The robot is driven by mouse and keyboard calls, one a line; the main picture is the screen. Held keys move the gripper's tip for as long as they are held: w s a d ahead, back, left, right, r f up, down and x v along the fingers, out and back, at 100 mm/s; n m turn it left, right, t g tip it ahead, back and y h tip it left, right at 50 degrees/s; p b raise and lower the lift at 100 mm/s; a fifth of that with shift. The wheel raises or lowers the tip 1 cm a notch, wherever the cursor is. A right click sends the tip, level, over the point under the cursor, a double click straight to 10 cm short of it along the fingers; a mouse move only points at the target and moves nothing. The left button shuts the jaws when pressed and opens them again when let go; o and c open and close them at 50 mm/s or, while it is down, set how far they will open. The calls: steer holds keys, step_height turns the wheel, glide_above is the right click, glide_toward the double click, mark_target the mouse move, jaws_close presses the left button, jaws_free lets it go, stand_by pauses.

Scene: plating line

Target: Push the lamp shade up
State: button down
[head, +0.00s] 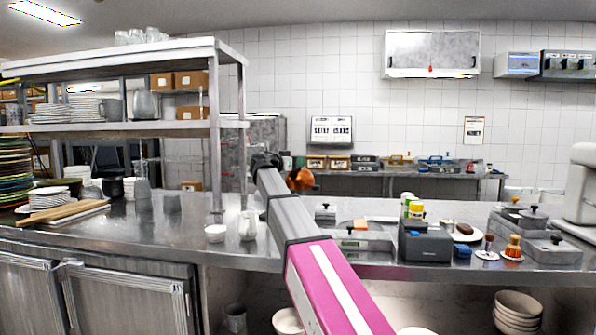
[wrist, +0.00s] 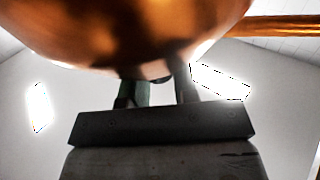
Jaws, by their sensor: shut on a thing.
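The copper lamp shade (head: 301,180) shows beyond the end of my arm in the head view, small and partly hidden by the arm. In the wrist view the lamp shade (wrist: 150,30) is a shiny copper dome filling the top. My gripper (wrist: 158,90) is right below the shade, its two fingers upright and a little apart. It is shut on the underside of the shade; the exact contact is dark and partly hidden. A copper-coloured bar (wrist: 280,26) runs off to the right.
A steel counter (head: 150,228) runs across the front, with a shelf rack (head: 230,130) on the left. Boxes, a grey device (head: 425,243) and small dishes stand on the right part. A wall cabinet (head: 432,54) hangs at the back.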

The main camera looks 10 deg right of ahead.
steer(key=c, duration=0.9)
jaws_free()
steer(key=shift+r, duration=0.35)
steer(key=shift+c, duration=0.2)
steer(key=shift+f, duration=0.1)
steer(key=shift+s+a, duration=0.1)
steer(key=shift+a, duration=0.1)
steer(key=v, duration=1)
steer(key=shift+a, duration=0.2)
steer(key=shift+s+f, duration=0.1)
steer(key=shift+f, duration=0.05)
